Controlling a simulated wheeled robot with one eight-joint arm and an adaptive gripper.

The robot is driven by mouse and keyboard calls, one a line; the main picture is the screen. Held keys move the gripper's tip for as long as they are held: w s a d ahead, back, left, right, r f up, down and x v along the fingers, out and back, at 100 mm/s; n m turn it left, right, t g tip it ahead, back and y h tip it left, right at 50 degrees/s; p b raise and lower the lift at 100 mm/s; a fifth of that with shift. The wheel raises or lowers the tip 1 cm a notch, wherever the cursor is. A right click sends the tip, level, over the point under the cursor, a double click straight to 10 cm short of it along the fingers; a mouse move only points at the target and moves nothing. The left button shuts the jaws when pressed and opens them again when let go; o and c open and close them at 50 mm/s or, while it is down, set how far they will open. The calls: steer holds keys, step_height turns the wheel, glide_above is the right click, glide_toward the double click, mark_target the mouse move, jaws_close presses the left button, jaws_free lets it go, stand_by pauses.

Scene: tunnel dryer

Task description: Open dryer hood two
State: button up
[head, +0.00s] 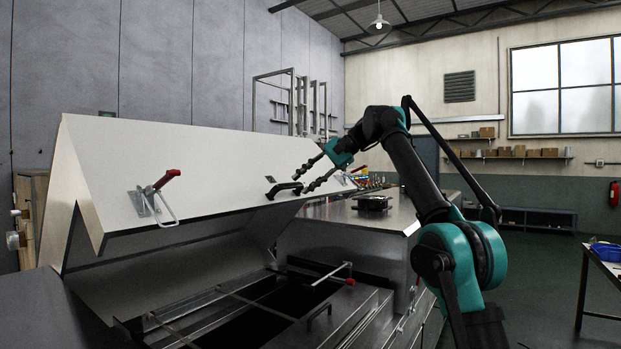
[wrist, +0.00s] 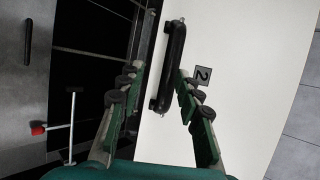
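The dryer hood (head: 190,170) is a large pale metal cover, tilted up so that a dark opening shows beneath its front edge. A plate with the number 2 (wrist: 203,75) is on it in the wrist view. Its black bar handle (head: 283,190) is near the lower front edge, and it also shows in the wrist view (wrist: 173,65). My gripper (head: 300,181) is at the handle, its fingers spread. In the wrist view my gripper (wrist: 158,76) has one finger on each side of the handle's line, with gaps showing. Contact cannot be told.
A red-handled toggle latch (head: 153,198) is on the hood's left front. A flat metal top (head: 345,211) lies to the right. A table (head: 605,264) stands far right, with open floor between.

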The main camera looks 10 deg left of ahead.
steer(key=shift+v, duration=1.4)
steer(key=shift+d, duration=0.1)
steer(key=w+d+f+t+h, duration=0.25)
steer(key=w+d+f, duration=0.35)
steer(key=d+f, duration=0.45)
steer(key=s+d+f+t+h, duration=0.15)
steer(key=s+d+f, duration=0.25)
steer(key=d+f, duration=0.9)
steer(key=s+d+f+h, duration=0.2)
steer(key=s+d+f, duration=0.4)
steer(key=s+f, duration=0.4)
steer(key=s+d+f+n+t+h, duration=0.1)
steer(key=s+d+f+h, duration=0.1)
steer(key=s+d+f, duration=0.4)
steer(key=s+d+f+n+h, duration=0.1)
steer(key=s+d+f, duration=0.5)
steer(key=s+f, duration=0.9)
step_height(320, 180, down, 5)
steer(key=shift+s+r+t+h, duration=0.1)
steer(key=shift+s+t+h, duration=0.3)
steer(key=shift+h, duration=0.2)
